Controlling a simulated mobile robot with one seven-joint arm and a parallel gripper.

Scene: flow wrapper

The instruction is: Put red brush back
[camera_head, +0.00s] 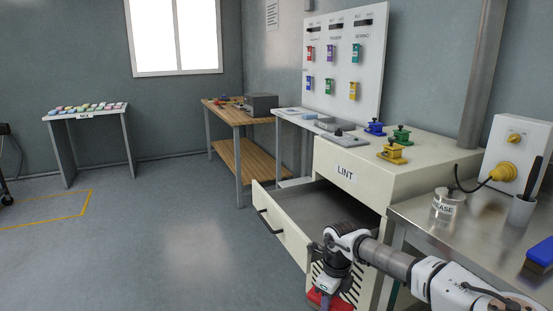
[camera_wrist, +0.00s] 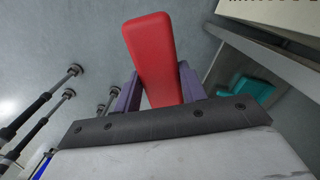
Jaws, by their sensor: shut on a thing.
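The red brush (camera_wrist: 155,55) fills the middle of the wrist view as a long red block with rounded edges. My gripper (camera_wrist: 153,90) has its two purple fingers on either side of it and is shut on it. In the head view my gripper (camera_head: 326,299) hangs low in front of the cabinet, with part of the red brush (camera_head: 315,297) showing beside it at the bottom edge. The brush's lower end is hidden behind my wrist in the wrist view, so its bristles do not show.
An open drawer (camera_head: 283,234) juts from the cabinet labelled LINT (camera_head: 345,173), just left of my arm. A steel bench (camera_head: 440,226) on the right holds a grease jar (camera_head: 446,204) and a blue brush (camera_head: 540,253). The floor (camera_head: 170,250) at left is clear.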

